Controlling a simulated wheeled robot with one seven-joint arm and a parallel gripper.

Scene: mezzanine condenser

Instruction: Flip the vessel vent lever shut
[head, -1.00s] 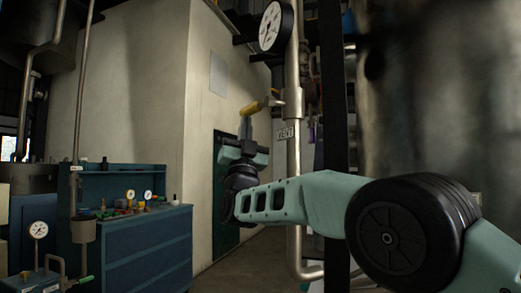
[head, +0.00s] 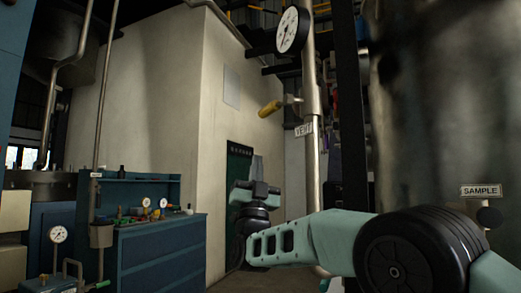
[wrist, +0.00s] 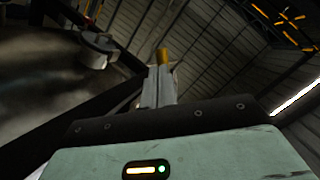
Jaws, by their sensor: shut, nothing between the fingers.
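The vent lever's yellow handle (head: 270,108) sticks out to the left of a vertical steel pipe (head: 311,170), tilted slightly down at its free end. A small VENT tag (head: 304,129) is on the pipe just below it. My gripper (head: 258,164) points up below the handle, with a clear gap between them in the head view. Its fingers are shut and empty. In the wrist view, the yellow handle (wrist: 162,55) appears just beyond the closed fingertips (wrist: 158,75); the distance between them is hard to tell there.
A round gauge (head: 292,30) is above the lever. A dark post (head: 349,120) and a large tank (head: 430,90) with a SAMPLE tag (head: 481,191) stand to the right. A pale wall (head: 175,100) is behind. A blue workbench (head: 160,252) stands to the left.

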